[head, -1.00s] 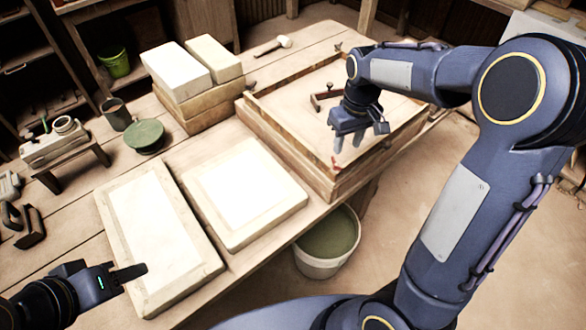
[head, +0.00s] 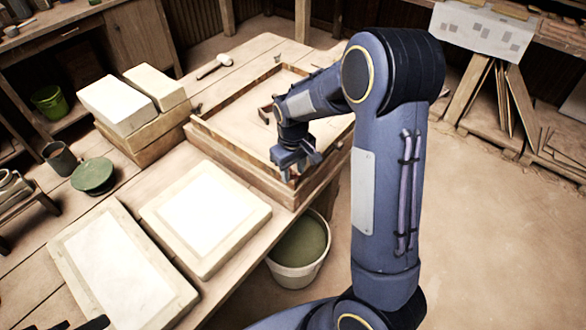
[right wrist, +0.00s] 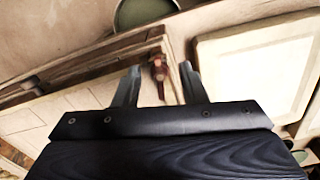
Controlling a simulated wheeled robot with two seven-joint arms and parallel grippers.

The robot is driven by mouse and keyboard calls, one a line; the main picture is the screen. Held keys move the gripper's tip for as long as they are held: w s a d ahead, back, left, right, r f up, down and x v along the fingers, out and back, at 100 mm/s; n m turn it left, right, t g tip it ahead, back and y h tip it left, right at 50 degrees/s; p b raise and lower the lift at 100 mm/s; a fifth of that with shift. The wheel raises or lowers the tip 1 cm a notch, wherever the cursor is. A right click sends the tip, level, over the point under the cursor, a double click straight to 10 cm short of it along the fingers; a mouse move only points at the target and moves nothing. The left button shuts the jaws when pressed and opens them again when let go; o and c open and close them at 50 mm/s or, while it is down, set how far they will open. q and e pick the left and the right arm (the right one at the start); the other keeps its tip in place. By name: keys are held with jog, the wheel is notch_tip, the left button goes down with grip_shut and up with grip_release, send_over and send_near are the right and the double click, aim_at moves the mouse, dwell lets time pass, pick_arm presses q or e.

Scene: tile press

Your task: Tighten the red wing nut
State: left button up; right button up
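The red wing nut (right wrist: 158,68) shows in the right wrist view at the corner of the wooden press frame (right wrist: 92,70). My right gripper (right wrist: 158,83) is open, with one finger on each side of the nut and visible gaps between. In the head view my right gripper (head: 291,178) points down at the near corner of the press frame (head: 240,155), and its fingers largely hide the nut there. Only a dark tip of my left gripper (head: 92,323) shows at the bottom left edge, so its opening is hidden.
Two pale slabs (head: 205,215) lie on the bench left of the press. Stacked blocks (head: 118,103) and a mallet (head: 215,66) stand farther back. A bucket (head: 300,262) is on the floor below the bench edge. Open floor lies to the right.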

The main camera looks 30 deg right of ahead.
grip_shut()
jog(key=shift+m, duration=0.4)
jog(key=m, duration=0.2)
jog(key=shift+r+m, duration=0.1)
jog(key=shift+m, duration=0.3)
jog(key=m, duration=0.3)
jog(key=shift+m, duration=0.3)
jog(key=m+p, duration=0.1)
jog(key=m, duration=0.3)
jog(key=shift+m+p, duration=0.7)
jog(key=shift+m, duration=1.3)
